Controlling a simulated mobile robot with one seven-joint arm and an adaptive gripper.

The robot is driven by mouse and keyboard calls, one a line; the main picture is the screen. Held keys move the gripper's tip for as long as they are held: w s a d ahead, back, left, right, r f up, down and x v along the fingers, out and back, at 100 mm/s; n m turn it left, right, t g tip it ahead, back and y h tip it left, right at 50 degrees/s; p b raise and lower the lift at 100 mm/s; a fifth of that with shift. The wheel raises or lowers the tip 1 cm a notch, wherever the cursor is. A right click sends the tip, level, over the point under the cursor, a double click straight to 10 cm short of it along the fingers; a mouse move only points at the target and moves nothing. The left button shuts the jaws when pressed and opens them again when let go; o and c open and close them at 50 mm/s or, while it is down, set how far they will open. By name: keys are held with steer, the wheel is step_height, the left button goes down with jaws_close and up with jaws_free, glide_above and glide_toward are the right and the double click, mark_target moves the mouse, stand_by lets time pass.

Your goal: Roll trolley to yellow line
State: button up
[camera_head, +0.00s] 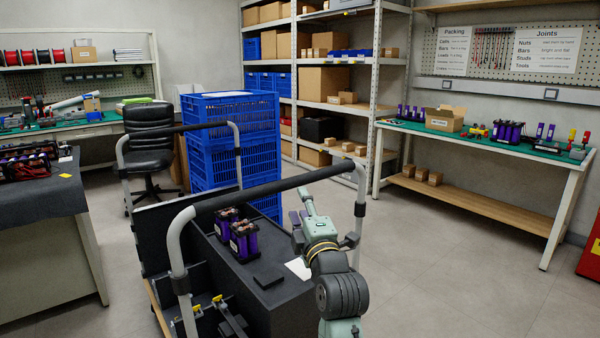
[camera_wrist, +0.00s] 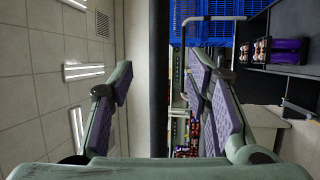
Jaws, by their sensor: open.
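The trolley (camera_head: 250,295) stands in the middle of the head view, dark-decked, with grey hoops and black grip bars at both ends. Its nearer grip bar (camera_head: 270,187) slants across the picture. My gripper (camera_head: 301,205) is just below and in front of this bar, open and empty. In the wrist view my gripper (camera_wrist: 163,75) has its purple-padded fingers spread wide, one on each side of a black bar (camera_wrist: 160,100) running top to bottom between them. I cannot tell how deep the bar sits or whether it touches. No yellow floor line shows in either view.
The trolley carries purple cell packs (camera_head: 243,240) and a small black block (camera_head: 270,276). Stacked blue crates (camera_head: 210,155) stand close behind it, beside a black chair (camera_head: 150,140). A grey bench (camera_head: 50,245) is at left, a workbench (camera_head: 480,140) at right. Floor at front right is clear.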

mark_target(292, 186)
steer(key=p+x, duration=0.2)
steer(key=x, duration=0.8)
steer(key=shift+w+a+r, duration=0.15)
steer(key=shift+a+r, duration=0.05)
steer(key=shift+a, duration=0.05)
steer(key=shift+c, duration=0.5)
jaws_close()
